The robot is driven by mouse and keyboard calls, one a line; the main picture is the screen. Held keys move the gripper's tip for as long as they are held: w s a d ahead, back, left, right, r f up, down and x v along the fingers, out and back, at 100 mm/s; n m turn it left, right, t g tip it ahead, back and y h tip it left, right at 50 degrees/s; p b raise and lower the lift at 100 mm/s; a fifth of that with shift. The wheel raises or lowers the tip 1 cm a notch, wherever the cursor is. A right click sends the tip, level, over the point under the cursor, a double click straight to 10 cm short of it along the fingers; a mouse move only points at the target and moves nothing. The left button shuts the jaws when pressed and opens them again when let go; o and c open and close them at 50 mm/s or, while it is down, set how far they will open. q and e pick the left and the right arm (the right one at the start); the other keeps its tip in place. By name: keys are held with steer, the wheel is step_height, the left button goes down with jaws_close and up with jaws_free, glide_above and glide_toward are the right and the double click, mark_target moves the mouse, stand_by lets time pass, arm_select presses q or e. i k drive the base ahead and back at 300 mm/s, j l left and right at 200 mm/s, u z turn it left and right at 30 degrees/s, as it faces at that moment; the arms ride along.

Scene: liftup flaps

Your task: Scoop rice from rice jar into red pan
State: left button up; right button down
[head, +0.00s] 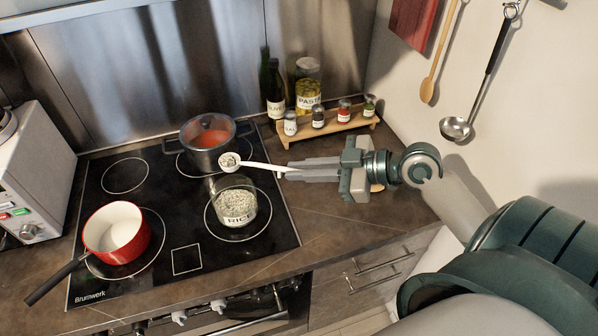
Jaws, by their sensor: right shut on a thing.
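The red pan (129,243) sits on the front left burner of the black cooktop, its dark handle pointing to the lower left. Its inside looks white. The glass rice jar (237,207), labelled RICE, stands upright on the front right burner with pale grains in it. My right gripper (279,171) comes in from the right and is shut on the handle of a white scoop (251,165). The scoop's bowl (230,161) is above and behind the jar in the picture and holds pale grains. My left gripper is not in view.
A grey pot (209,158) with red contents stands on the back right burner, close to the scoop. A wooden spice rack (328,131) with several small jars, a dark bottle (273,90) and a pasta jar (307,87) stand behind. A white appliance (38,170) is at the left.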

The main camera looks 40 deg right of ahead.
mark_target(244, 218)
steer(key=i+j+u, duration=0.2)
steer(key=u, duration=0.15)
steer(key=i+j+u, duration=0.35)
steer(key=k+j, duration=0.05)
steer(key=k, duration=0.05)
